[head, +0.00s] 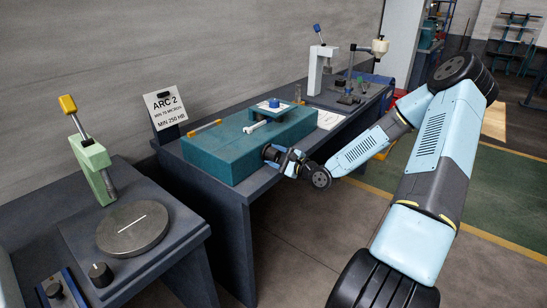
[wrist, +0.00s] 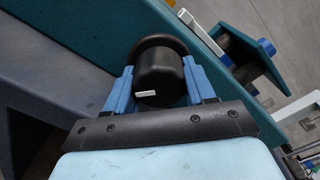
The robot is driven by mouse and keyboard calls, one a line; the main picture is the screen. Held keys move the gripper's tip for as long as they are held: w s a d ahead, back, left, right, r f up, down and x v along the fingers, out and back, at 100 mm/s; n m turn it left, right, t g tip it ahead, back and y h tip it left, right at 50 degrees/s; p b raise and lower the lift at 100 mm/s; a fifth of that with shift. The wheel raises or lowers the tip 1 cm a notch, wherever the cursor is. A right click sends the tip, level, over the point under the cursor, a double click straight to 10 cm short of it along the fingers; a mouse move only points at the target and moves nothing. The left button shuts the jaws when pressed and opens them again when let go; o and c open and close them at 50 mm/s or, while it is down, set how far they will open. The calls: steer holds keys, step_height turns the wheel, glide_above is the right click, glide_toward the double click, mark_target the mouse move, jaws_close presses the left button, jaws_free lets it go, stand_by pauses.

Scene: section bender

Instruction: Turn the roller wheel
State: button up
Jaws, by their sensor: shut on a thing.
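The roller wheel (wrist: 160,68) is a black round knob with a darker collar behind it and a short white mark near its lower rim. It sits on the front side of the teal bender body (head: 215,151). My gripper (head: 275,154) is at that front side, with my arm reaching in from the right. In the wrist view its two blue fingers stand on the left and right of the knob and are shut on it. The white mark lies nearly level in that view. In the head view my gripper mostly hides the knob.
A blue knob on a plate (head: 273,105) and a white bar (head: 255,126) are on top of the bender. A sign (head: 164,108) stands behind it. A green press with a round plate (head: 132,228) is at left. Another press (head: 320,68) stands farther along the bench.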

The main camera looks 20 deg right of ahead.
steer(key=o, duration=0.7)
steer(key=shift+d+f, duration=0.3)
steer(key=o, duration=0.3)
steer(key=shift+a+r, duration=0.1)
steer(key=shift+a, duration=0.05)
steer(key=v, duration=1.3)
steer(key=shift+s+d, duration=0.25)
steer(key=shift+s, duration=0.05)
